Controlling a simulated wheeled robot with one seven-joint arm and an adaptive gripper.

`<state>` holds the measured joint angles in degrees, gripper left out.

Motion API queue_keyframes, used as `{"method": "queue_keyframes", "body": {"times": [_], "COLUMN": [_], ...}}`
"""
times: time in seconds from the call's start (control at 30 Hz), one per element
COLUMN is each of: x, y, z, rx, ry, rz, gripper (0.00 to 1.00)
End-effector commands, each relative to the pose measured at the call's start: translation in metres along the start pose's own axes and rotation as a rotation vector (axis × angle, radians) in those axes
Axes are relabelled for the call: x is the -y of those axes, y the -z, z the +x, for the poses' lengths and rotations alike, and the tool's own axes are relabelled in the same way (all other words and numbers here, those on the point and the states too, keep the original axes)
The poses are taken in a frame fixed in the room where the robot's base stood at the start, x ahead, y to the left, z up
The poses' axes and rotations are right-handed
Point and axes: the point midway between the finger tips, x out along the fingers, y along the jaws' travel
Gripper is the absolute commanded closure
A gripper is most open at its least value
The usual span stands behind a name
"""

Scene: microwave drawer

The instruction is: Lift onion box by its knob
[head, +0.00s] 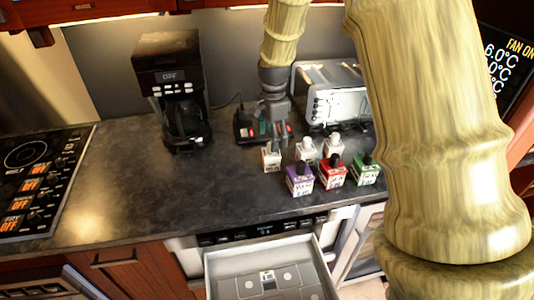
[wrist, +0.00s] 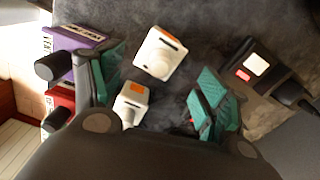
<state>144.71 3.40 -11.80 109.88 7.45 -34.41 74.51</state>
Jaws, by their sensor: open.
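Several small boxes with knobs stand on the dark counter, and I cannot read which is the onion box. A white box (head: 271,158) stands just in front of my gripper (head: 273,130). A purple box (head: 300,182), a red box (head: 332,173) and a green box (head: 366,172) are to its right. In the wrist view my gripper (wrist: 155,92) is open and empty, teal pads apart. A white box with an orange label (wrist: 132,102) shows between the fingers. Another white box (wrist: 160,53) lies beyond. The purple box (wrist: 72,45) is close beside the left finger.
A coffee maker (head: 172,85) stands at the back left and a toaster (head: 336,92) behind the boxes. A stove (head: 42,180) is at left. An open drawer (head: 270,280) sticks out below the counter front. The counter left of the boxes is clear.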

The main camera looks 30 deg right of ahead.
Motion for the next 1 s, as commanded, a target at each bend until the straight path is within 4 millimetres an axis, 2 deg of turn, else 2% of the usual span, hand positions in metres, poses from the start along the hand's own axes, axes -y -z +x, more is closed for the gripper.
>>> {"method": "queue_keyframes", "body": {"times": [0.2,0.53,0.83,1.0], "x": [0.009,0.012,0.014,0.014], "y": [0.000,0.000,-0.003,-0.003], "z": [0.029,0.046,0.078,0.089], "rx": [0.000,0.000,0.000,-0.001], "ry": [-0.011,-0.014,-0.016,-0.014], "rz": [0.000,0.004,0.004,0.003], "gripper": [0.25,0.25,0.25,0.25]}}
